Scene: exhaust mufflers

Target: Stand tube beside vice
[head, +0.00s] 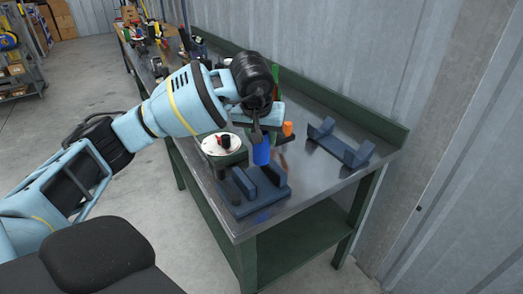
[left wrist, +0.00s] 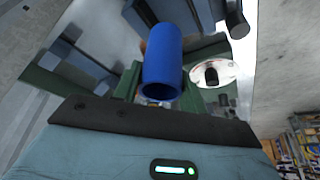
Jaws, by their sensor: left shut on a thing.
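A blue tube (head: 261,152) hangs roughly upright below my left gripper (head: 258,132), which is shut on it. The tube also fills the middle of the left wrist view (left wrist: 162,62), its open end visible. In the head view the tube is over the near part of the bench, between a white-topped round fixture and a dark blue cradle; I cannot tell whether its lower end touches anything. A green block (left wrist: 128,82) beside the tube in the left wrist view may be part of the vice; in the head view my gripper hides most of that area. My right gripper is not in view.
The metal bench (head: 317,177) holds a near dark blue cradle (head: 262,205), a second cradle (head: 338,145) at the right, and a green fixture with a white disc (head: 222,145). An orange piece (head: 287,129) is behind the tube. Bare bench top lies between the cradles.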

